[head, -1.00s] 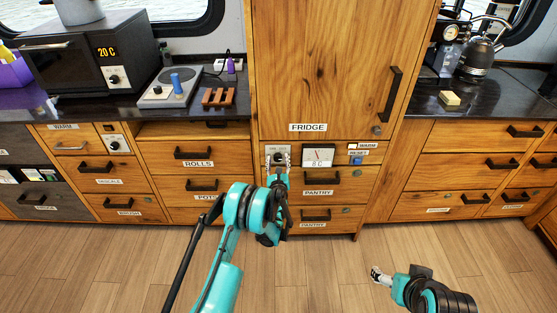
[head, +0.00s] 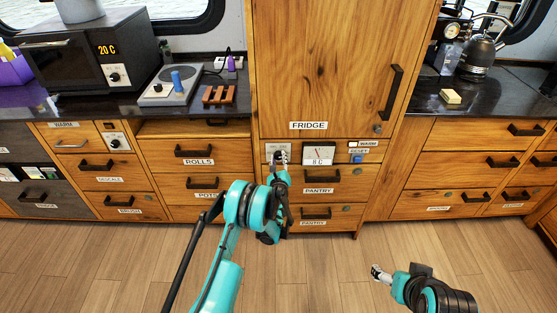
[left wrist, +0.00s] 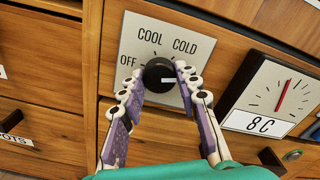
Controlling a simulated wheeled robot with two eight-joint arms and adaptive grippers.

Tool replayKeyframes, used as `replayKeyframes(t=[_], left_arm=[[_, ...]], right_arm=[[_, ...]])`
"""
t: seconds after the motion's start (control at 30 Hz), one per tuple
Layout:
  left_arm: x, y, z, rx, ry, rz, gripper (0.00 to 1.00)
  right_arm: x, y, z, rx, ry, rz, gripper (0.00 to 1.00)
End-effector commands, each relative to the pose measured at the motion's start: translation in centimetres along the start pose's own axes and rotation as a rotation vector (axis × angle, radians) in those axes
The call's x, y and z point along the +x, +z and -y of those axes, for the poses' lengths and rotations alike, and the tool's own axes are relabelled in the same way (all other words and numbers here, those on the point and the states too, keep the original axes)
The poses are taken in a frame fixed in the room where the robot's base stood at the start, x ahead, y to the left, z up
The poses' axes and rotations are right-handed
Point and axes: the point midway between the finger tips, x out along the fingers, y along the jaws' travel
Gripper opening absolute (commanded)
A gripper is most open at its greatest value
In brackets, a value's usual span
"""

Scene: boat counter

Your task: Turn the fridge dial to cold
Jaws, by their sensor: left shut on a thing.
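The fridge dial (left wrist: 157,72) is a round black knob on a pale plate (left wrist: 190,45) marked OFF, COOL and COLD. Its white pointer mark faces right, on the COLD side. My left gripper (left wrist: 160,80) is shut on the dial, with one fingertip on each side of it. In the head view, my left gripper (head: 281,158) covers most of the dial below the FRIDGE label. My right gripper (head: 379,274) is low over the floor at the right, away from the cabinets; its finger gap is too small to judge.
A gauge (head: 318,154) reading 8 C sits right of the dial; it also shows in the left wrist view (left wrist: 268,95). A blue RESET button (head: 357,160) is beside it. PANTRY drawers (head: 320,176) lie below. The floor in front is clear.

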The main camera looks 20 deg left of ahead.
Motion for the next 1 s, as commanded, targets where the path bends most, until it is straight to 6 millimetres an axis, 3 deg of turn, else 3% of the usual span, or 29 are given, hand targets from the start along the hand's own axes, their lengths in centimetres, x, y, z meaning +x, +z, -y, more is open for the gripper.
replayKeyframes(t=[0.6, 1.0], left_arm=[[0.06, 0.09, 0.09, -0.545, 0.000, 0.001, 0.03], [0.07, 0.12, 0.10, -0.721, 0.000, 0.001, 0.03]], right_arm=[[-0.01, -0.01, 0.00, 0.000, 0.000, 0.000, 0.76], [-0.01, -0.01, 0.00, 0.000, 0.000, 0.000, 0.76]])
